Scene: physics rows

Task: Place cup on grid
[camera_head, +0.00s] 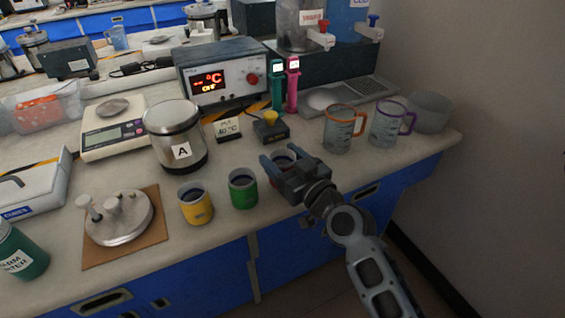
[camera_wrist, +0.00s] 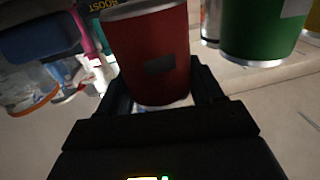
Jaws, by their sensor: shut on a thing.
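A red cup (camera_wrist: 150,52) with a dark label fills the middle of the wrist view, between the two fingers of my gripper (camera_wrist: 158,90). In the head view my gripper (camera_head: 283,163) is shut on this cup near the front edge of the bench, right of the green cup. Only the cup's rim and a little of its side show there. I cannot tell whether its base touches the bench. A flat grey grid-like panel (camera_head: 368,86) lies at the back right, near the dispensers; I cannot tell for sure that it is the grid.
A green cup (camera_head: 243,188) and a yellow cup (camera_head: 195,203) stand left of my gripper. An orange-handled beaker (camera_head: 338,132) and a purple-handled beaker (camera_head: 385,125) stand to the right. A small black device (camera_head: 271,130) sits behind. Bare bench (camera_head: 432,143) shows at the right.

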